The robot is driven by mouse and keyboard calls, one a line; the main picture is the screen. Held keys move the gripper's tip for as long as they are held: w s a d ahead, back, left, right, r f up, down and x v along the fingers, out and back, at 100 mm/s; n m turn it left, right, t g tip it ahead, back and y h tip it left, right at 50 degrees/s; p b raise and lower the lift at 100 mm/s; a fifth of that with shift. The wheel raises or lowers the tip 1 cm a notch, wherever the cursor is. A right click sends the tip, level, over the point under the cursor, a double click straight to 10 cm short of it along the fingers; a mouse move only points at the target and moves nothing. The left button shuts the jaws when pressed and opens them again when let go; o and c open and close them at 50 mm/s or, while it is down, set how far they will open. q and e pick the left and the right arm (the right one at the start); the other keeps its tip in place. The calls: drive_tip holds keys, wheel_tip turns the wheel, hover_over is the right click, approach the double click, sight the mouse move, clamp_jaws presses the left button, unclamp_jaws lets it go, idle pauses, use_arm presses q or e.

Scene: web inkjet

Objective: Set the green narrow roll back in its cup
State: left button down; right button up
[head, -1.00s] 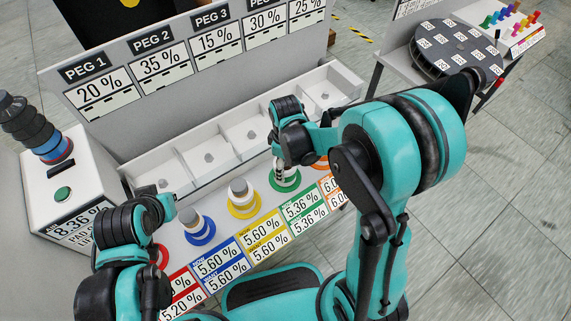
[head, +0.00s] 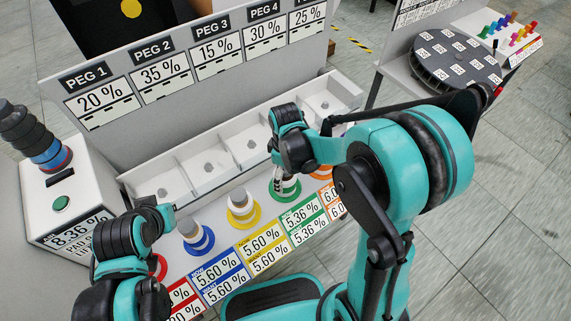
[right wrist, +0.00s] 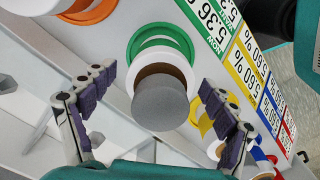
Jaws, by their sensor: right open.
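The green narrow roll (right wrist: 160,103) has a grey round top and a pale side. In the right wrist view it stands between my right gripper's fingers, with green rings (right wrist: 160,47) around its base. My right gripper (right wrist: 158,112) is open, with a gap between each finger and the roll. In the head view the right gripper (head: 279,180) is over the green ring (head: 285,190) and hides most of the roll. I cannot tell how deep the roll sits in its cup. My left gripper (head: 165,218) is at the lower left near the red ring; its fingers are not clear.
Blue (head: 197,238) and yellow (head: 241,213) ringed rolls stand to the left, an orange ring (head: 322,171) to the right. A row of white bins (head: 205,165) lies behind, below the peg panel (head: 200,60). A white box (head: 68,190) with a dark roll stack stands left.

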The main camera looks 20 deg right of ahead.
wheel_tip(320, 180, up, 11)
drive_tip(key=shift+f, duration=0.1)
drive_tip(key=shift+s, duration=0.1)
idle(0.9)
drive_tip(key=s+d+r+m+t, duration=0.1)
drive_tip(key=s+d+m+t, duration=0.1)
drive_tip(key=s+m, duration=0.3)
drive_tip(key=s+d+r+m+t, duration=0.2)
drive_tip(key=s+m+t, duration=0.3)
drive_tip(key=shift+d+m, duration=0.3)
drive_tip(key=shift+m, duration=0.1)
idle(0.4)
